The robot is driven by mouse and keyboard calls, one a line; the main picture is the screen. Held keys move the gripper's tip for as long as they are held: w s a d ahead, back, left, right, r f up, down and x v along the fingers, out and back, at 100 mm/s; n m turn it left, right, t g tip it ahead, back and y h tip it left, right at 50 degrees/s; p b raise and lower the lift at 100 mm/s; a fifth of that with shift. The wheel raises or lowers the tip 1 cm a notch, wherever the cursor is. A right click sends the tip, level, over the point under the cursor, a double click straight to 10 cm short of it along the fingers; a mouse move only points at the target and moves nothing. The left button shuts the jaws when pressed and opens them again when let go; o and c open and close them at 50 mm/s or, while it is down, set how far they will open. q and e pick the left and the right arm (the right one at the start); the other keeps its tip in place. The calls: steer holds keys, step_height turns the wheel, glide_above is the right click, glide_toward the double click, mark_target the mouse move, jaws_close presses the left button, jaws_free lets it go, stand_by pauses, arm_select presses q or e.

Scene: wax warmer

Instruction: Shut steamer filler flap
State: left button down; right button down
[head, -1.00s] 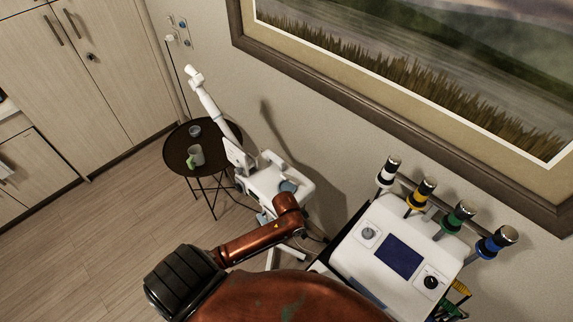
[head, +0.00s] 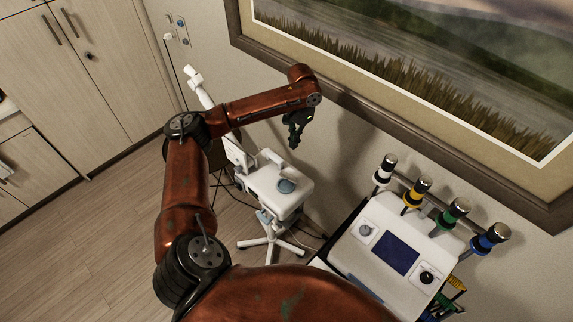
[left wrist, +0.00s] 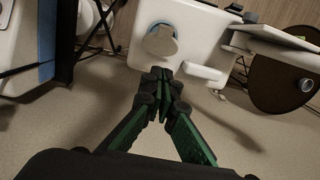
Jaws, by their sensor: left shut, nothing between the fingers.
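The white steamer (head: 262,185) stands on a wheeled base, left of the white device with the knobs. Its round blue-grey filler flap (head: 287,186) shows on its top. In the left wrist view the flap (left wrist: 160,44) is a grey disc with a blue rim behind it; I cannot tell how far it is raised. My left gripper (head: 295,143) points down above the steamer, near the wall. In the left wrist view its shut, empty fingertips (left wrist: 161,75) appear just below the flap, with the gap in depth unclear. My right gripper is not in view.
A white bar (left wrist: 204,74) sticks out beside the flap. The steamer's white arm (head: 196,82) rises at the left. A round dark table (left wrist: 275,88) stands beyond. The white device (head: 398,252) with coloured handpieces is at the right. The framed picture (head: 420,110) hangs close above the gripper.

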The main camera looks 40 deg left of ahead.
arm_select(q)
steer(key=p, duration=0.2)
glide_toward(285, 175)
step_height(285, 175, down, 3)
steer(key=w, duration=0.2)
steer(key=shift+s+f+p, duration=0.6)
steer(key=shift+s+f, duration=0.45)
steer(key=shift+f, duration=0.05)
steer(key=shift+s+f, duration=0.25)
steer(key=shift+f, duration=0.1)
